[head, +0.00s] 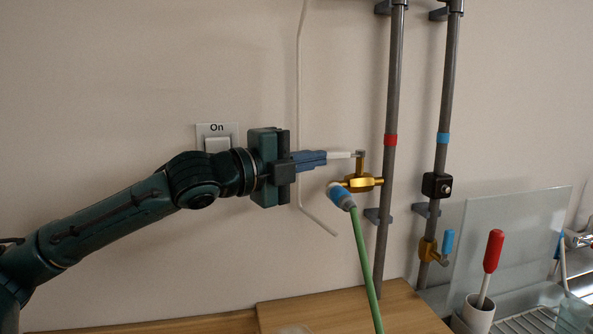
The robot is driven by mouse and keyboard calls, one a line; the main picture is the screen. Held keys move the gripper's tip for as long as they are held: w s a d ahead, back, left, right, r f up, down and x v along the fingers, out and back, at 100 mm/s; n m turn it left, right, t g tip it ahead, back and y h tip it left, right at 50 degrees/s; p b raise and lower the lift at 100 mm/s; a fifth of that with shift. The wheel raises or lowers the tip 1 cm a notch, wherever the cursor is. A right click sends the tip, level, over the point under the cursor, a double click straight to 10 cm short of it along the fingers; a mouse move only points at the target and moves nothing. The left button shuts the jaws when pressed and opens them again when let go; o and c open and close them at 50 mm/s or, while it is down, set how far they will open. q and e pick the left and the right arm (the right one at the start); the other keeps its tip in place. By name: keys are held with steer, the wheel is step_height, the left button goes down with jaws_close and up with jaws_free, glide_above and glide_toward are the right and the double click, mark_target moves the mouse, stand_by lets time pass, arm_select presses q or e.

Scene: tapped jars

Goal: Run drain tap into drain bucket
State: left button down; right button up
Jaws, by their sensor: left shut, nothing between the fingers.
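A brass tap (362,183) sits on the pipe with the red band. A blue connector (341,196) joins the tap to a green hose (364,255) that runs down out of view. A second brass tap (428,250) with a blue handle (448,242) is on the blue-banded pipe. No label shows which is the drain tap. I see no clear drain bucket. My right gripper is not in view.
The red-banded pipe (393,80) and blue-banded pipe (449,80) stand close together. A wall switch (217,144) marked "On" is behind my left arm. A red-handled tool (493,250) stands in a white cup (478,313) at lower right. A wooden surface (410,310) lies below.

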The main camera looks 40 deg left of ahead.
arm_select(q)
steer(key=b+v, duration=0.2)
steer(key=v, duration=0.1)
steer(key=b+v, duration=0.2)
steer(key=shift+s+d+f, duration=0.1)
steer(key=shift+s+d, duration=0.15)
steer(key=shift+d, duration=0.05)
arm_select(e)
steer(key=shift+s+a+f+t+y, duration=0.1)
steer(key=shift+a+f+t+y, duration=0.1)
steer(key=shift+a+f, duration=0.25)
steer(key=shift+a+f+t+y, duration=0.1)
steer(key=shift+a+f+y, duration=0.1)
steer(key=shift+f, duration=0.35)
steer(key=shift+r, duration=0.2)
